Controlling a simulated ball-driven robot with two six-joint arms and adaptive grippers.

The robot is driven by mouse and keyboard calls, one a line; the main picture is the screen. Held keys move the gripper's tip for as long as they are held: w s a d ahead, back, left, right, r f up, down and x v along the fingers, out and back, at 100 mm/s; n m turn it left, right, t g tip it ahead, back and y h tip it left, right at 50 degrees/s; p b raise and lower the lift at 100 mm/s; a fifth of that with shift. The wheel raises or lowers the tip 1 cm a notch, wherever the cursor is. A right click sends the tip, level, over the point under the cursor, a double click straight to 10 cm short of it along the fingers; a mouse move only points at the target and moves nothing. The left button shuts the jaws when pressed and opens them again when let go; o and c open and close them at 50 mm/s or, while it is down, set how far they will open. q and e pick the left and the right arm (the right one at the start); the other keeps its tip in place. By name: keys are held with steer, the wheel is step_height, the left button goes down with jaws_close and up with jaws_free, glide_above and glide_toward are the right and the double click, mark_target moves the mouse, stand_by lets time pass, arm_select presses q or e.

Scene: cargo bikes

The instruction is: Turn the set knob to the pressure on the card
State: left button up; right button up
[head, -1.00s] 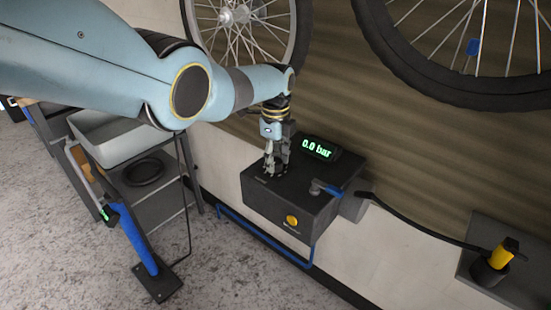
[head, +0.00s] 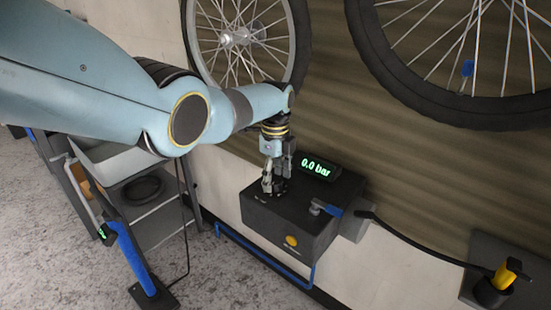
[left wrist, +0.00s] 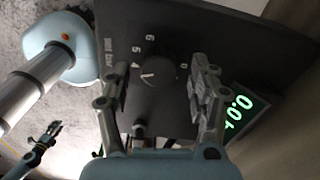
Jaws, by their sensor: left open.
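The pump box (head: 262,212) is dark with a lit display (head: 319,168) reading 0.0 bar. My left gripper (head: 273,190) is over the left part of its top, pointing down, and hides the knob in the head view. In the left wrist view the round dark set knob (left wrist: 158,72) shows between the open fingers of my left gripper (left wrist: 160,90), with a white mark on its left side near the 4. Printed numbers 6, 5, 4 and 0 show around it. A gripper at the lower left (left wrist: 42,142) looks like my right one. I cannot make out a card.
A blue-handled lever (head: 325,208) and a yellow round badge (head: 291,241) are on the box. A black hose runs right to a yellow-and-black fitting (head: 507,277). Bike wheels (head: 240,40) hang behind. A grey bin (head: 95,152) stands at left.

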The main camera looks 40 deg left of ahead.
mark_target(275, 180)
arm_select(q)
step_height(275, 180, up, 11)
steer(key=shift+r, duration=0.2)
stand_by(0.6)
